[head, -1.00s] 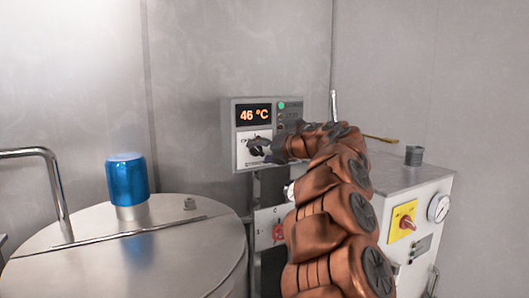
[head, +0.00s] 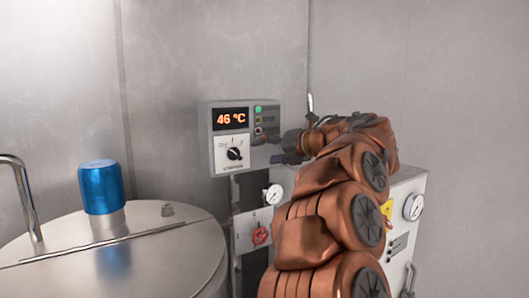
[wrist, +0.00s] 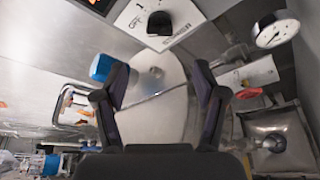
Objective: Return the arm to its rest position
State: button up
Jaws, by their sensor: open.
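My gripper (head: 280,148) is at the end of my copper-coloured arm, just right of the grey control box (head: 208,145) on the wall. The box shows 46 °C in orange and has a black rotary knob (head: 234,153) on a white plate. In the wrist view my gripper (wrist: 162,78) has its two dark fingers spread apart with nothing between them. The knob also shows in the wrist view (wrist: 159,23), beyond the fingertips and apart from them. My arm hides part of the white cabinet behind it.
A steel drum (head: 150,250) with a blue cylinder (head: 101,187) on its lid stands at the left. The white cabinet (head: 408,240) with a gauge (head: 413,207) and yellow switch plate (head: 387,213) is at the right. A red knob (head: 261,236) sits below the box.

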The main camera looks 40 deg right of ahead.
jog(key=shift+r, duration=0.1)
dwell(0.4)
notch_tip(320, 180, up, 15)
jog(key=d+m+t+h+p, duration=0.25)
jog(key=m+t+h, duration=0.25)
jog(key=m+h, duration=0.55)
jog(key=s+f+m+g+h+p, duration=0.3)
jog(key=s+f+m+g, duration=0.5)
jog(key=f+m, duration=0.55)
jog(key=s+a+f+m+g+y+p, duration=0.2)
jog(key=s+a+f+m+g+y, duration=0.3)
jog(key=a+f, duration=0.7)
jog(key=s+a+f+g+y+p, duration=0.1)
jog(key=s+a+f+g+y, duration=0.1)
jog(key=s+a+f+g, duration=0.2)
jog(key=s+a+f+g+y+p, duration=0.1)
jog(key=s+a+f+g+y, duration=0.2)
jog(key=s+a+f, duration=0.7)
jog(key=s+a+g, duration=0.1)
jog(key=s+a, duration=0.4)
jog(key=s, duration=0.4)
jog(key=shift+s+a+f+y, duration=0.15)
jog(key=shift+a+f+y, duration=0.1)
jog(key=shift+f+y, duration=0.15)
